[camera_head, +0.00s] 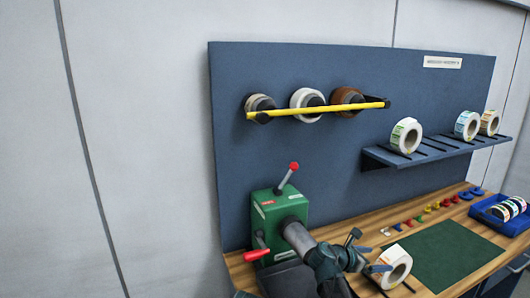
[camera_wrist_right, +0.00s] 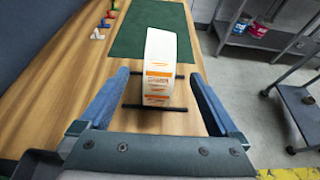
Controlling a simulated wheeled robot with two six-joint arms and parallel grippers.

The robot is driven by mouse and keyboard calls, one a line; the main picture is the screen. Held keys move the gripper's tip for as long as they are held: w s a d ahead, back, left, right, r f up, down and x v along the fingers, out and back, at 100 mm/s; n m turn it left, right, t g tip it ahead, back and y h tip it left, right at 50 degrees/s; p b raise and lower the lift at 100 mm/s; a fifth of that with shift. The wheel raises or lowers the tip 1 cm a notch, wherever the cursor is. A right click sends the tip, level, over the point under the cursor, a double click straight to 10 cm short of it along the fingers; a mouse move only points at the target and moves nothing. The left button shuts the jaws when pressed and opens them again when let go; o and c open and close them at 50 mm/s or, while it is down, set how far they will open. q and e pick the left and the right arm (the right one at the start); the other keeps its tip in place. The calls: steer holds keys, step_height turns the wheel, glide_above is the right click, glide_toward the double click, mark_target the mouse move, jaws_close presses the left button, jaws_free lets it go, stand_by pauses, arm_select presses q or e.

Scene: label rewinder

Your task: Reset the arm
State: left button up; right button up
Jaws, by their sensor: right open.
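My right gripper (camera_head: 374,258) is open over the wooden bench, pointing at a white label roll (camera_head: 398,270). The right wrist view shows the same roll (camera_wrist_right: 160,50), with orange print on its side, standing upright on a thin black rack (camera_wrist_right: 136,106). The roll lies in line with the gap between the two blue fingers of my right gripper (camera_wrist_right: 160,82). I see a gap on both sides, and nothing is gripped. A green rewinder (camera_head: 268,212) with a red-knobbed lever (camera_head: 288,176) stands left of my right arm. My left gripper is not in view.
A blue backboard (camera_head: 300,150) carries several tape rolls along a yellow bar (camera_head: 325,109) and a shelf (camera_head: 428,152) with label rolls. A green mat (camera_head: 445,252), small coloured pieces and a blue tray (camera_head: 490,217) lie on the bench. The mat is clear.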

mark_target(392, 259)
steer(key=b+x, duration=0.4)
steer(key=x, duration=0.5)
steer(key=shift+w+d+f, duration=0.1)
steer(key=shift+w+f, duration=0.05)
steer(key=shift+f, duration=0.1)
step_height(392, 259, up, 10)
steer(key=p, duration=0.9)
steer(key=shift+r+p, duration=0.1)
steer(key=shift+p, duration=0.3)
steer(key=shift+m+g, duration=0.8)
steer(key=shift+g, duration=0.1)
steer(key=shift+s+d+r+p, duration=0.35)
steer(key=shift+d+r+p, duration=0.05)
steer(key=shift+r+p, duration=0.2)
steer(key=shift+s+d+r+p, duration=0.35)
steer(key=shift+d+r+p, duration=0.05)
steer(key=shift+r+p, duration=0.25)
steer(key=shift+s+d+r+p, duration=0.4)
steer(key=shift+d+r+p, duration=0.05)
steer(key=shift+r+p, duration=0.15)
